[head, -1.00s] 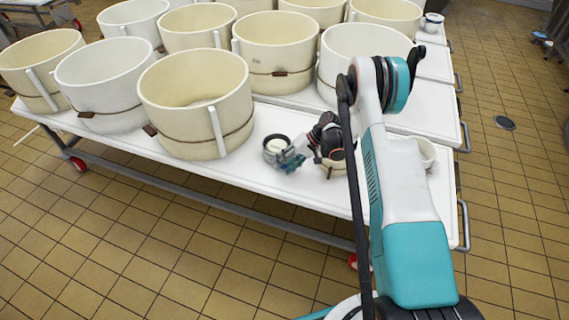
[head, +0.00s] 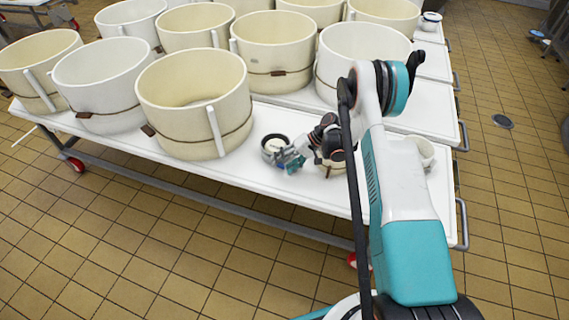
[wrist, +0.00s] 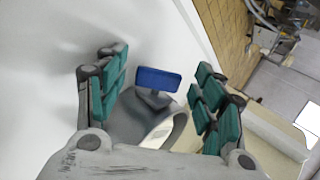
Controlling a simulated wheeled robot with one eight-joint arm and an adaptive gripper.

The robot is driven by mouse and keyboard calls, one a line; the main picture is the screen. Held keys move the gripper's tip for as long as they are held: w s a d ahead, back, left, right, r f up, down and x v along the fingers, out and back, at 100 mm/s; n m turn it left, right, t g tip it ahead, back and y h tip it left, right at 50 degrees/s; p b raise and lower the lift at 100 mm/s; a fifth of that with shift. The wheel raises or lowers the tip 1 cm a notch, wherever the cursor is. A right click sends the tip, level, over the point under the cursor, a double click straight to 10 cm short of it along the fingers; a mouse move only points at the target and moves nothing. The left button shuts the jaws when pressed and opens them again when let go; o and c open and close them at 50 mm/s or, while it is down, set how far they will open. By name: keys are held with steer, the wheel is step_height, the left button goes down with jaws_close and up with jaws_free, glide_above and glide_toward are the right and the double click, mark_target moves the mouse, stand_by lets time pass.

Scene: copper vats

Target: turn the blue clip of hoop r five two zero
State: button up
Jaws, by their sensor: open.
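A small hoop (head: 268,143) with a dark rim stands on the white table in front of the large hoops. Its blue clip (wrist: 157,80) shows in the wrist view as a flat blue tab on a grey stem. The tab lies between the teal finger pads, apart from both. My gripper (head: 287,160) is at the near right side of the small hoop in the head view. In the wrist view my gripper (wrist: 160,95) is open around the clip. The hoop's lower part is partly hidden by my gripper's palm. No label reading r five two zero is legible.
Several large cream hoops (head: 195,95) fill the back and left of the white table (head: 245,185). Another small hoop (head: 424,152) stands right of my arm, and one is partly hidden behind my wrist. The front strip of the table is clear.

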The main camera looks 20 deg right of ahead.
steer(key=w+v, duration=0.1)
steer(key=v, duration=1.1)
steer(key=shift+s, duration=0.5)
steer(key=shift+c, duration=0.5)
